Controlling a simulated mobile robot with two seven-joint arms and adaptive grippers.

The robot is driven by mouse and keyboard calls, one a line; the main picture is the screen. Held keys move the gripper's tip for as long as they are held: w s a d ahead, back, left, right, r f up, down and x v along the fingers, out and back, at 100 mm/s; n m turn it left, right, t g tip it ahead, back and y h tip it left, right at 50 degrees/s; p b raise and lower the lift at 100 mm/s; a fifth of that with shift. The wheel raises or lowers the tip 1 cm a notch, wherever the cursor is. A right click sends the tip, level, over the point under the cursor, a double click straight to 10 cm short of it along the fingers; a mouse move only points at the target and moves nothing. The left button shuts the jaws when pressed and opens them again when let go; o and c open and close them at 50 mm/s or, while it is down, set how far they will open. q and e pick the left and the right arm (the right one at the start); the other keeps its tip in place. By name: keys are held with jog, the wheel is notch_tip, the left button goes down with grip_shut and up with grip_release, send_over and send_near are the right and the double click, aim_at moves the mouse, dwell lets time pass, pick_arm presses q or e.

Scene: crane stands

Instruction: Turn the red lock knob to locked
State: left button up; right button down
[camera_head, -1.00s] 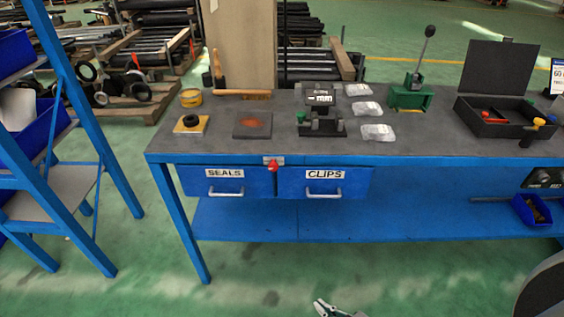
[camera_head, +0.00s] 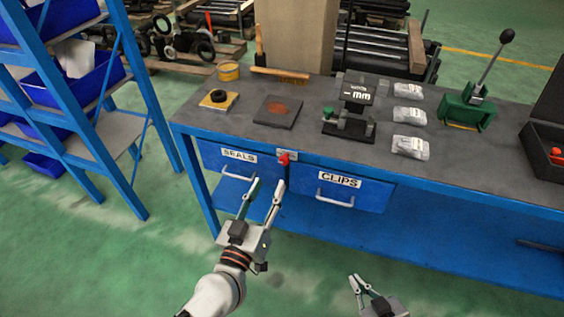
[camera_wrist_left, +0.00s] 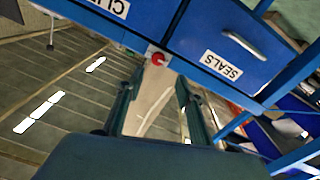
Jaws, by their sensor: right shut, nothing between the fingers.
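The red lock knob (camera_head: 284,158) sits on a small plate on the blue bench front, between the SEALS drawer (camera_head: 238,160) and the CLIPS drawer (camera_head: 340,188). Both drawers look shut. My left gripper (camera_head: 266,184) is open and empty, just below and in front of the knob, fingers pointing up toward it. In the left wrist view the knob (camera_wrist_left: 157,59) shows beyond the gap between the two fingers (camera_wrist_left: 155,88), apart from them. The knob's exact turn is too small to read. My right gripper (camera_head: 358,278) is shut and empty, low in front of the bench.
The grey bench top (camera_head: 220,125) holds a gauge stand (camera_head: 350,115), several clear bags (camera_head: 410,146), a green lever press (camera_head: 467,108) and a black case (camera_head: 545,150). A blue shelf rack (camera_head: 130,90) stands at left. The floor before the bench is clear.

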aim_at(283, 162)
pick_arm(q)
jog(key=x, duration=0.6)
jog(key=b+x, duration=0.1)
jog(key=x, duration=0.2)
jog(key=shift+d+f, duration=0.2)
jog(key=shift+d, duration=0.2)
grip_shut()
